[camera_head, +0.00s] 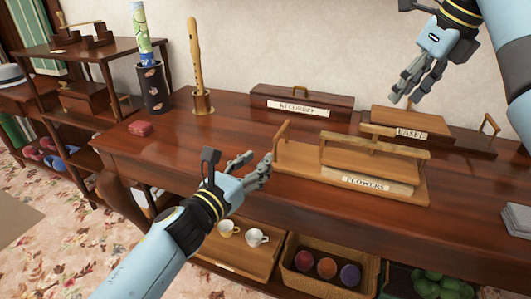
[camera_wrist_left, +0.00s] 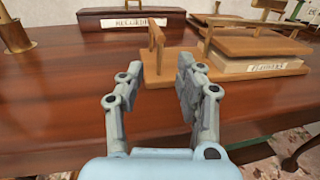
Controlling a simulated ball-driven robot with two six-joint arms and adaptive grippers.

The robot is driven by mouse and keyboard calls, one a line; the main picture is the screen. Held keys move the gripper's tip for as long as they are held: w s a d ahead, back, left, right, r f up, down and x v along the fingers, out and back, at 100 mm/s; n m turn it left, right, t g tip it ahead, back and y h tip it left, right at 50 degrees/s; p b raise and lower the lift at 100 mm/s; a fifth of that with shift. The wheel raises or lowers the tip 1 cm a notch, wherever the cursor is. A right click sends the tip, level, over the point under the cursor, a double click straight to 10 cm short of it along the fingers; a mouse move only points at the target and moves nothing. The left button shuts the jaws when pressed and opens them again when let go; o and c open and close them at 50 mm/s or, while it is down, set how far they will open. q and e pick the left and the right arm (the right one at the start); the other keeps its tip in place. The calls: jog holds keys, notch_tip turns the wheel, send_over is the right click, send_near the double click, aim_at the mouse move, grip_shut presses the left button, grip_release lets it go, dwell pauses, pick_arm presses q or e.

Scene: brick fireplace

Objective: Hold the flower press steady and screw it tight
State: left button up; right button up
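The flower press (camera_head: 380,160) is a light wooden board with a stacked block labelled "FLOWERS", a crossbar over the top plate and a small handle above the bar. An upright wooden handle (camera_head: 281,134) rises at the board's left end. In the left wrist view, the press (camera_wrist_left: 250,66) is ahead and right. My left gripper (camera_head: 262,161) is open and empty at the board's left end; in the wrist view the upright handle (camera_wrist_left: 157,48) shows beyond the gap between its fingers. My right gripper (camera_head: 412,84) looks open and empty, above the back right of the press.
Behind the press are a dark box labelled "RECORDER" (camera_head: 302,102) and an "EASEL" piece (camera_head: 408,120). A recorder on a stand (camera_head: 195,65), a dark canister (camera_head: 152,88) and a red item (camera_head: 140,128) stand left. Cups and a basket (camera_head: 325,280) are below the tabletop.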

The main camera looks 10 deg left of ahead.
aim_at(275, 145)
pick_arm(q)
jog(key=x, duration=0.9)
